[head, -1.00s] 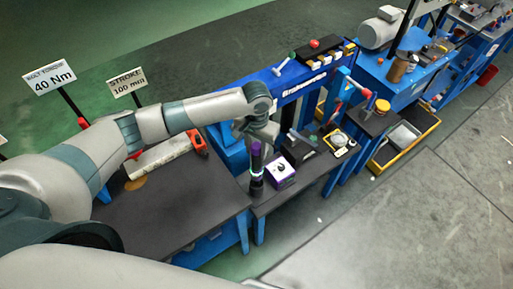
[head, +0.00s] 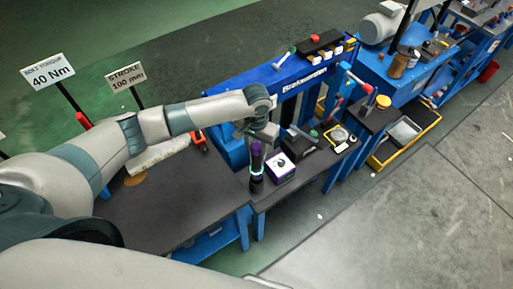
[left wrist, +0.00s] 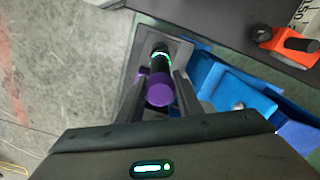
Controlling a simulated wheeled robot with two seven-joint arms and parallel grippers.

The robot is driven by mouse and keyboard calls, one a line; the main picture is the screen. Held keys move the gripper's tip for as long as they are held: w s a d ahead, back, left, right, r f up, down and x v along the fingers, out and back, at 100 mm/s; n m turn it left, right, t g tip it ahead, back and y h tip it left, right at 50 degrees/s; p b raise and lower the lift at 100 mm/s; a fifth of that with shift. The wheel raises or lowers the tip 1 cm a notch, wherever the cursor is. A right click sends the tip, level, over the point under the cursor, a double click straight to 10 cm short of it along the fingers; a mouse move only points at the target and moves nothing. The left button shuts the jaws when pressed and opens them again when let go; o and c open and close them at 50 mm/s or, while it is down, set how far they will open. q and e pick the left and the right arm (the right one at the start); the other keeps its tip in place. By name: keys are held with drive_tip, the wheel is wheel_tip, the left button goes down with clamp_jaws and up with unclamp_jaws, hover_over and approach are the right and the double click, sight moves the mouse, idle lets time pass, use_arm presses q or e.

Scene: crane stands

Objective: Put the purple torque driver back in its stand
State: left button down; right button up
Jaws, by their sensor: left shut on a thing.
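The torque driver (head: 257,166) is a dark upright cylinder with a purple top and a glowing green ring. It shows at the left end of the small dark table, beside a purple box with a white face and a dark knob (head: 281,168). My left gripper (head: 257,146) is shut on the driver from above. In the left wrist view, the driver's purple end (left wrist: 160,92) is between the two fingers, with the green ring beyond it. The driver's lower end is dark against the dark tabletop. I cannot make out the stand or whether the driver touches it. My right gripper is not in view.
A larger dark table (head: 185,210) adjoins on the left, with an orange-red tool (head: 199,141) at its back. A black device (head: 304,138) stands behind the purple box. A blue press frame (head: 290,75) rises behind. Grey floor is free at the front right.

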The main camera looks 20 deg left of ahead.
sight(257, 158)
use_arm(q)
drive_tip(key=shift+f+b, duration=0.3)
drive_tip(key=shift+f, duration=1.35)
drive_tip(key=shift+f+b, duration=0.6)
drive_tip(key=shift+f, duration=0.35)
drive_tip(key=c, duration=1.2)
unclamp_jaws()
drive_tip(key=shift+s, duration=0.1)
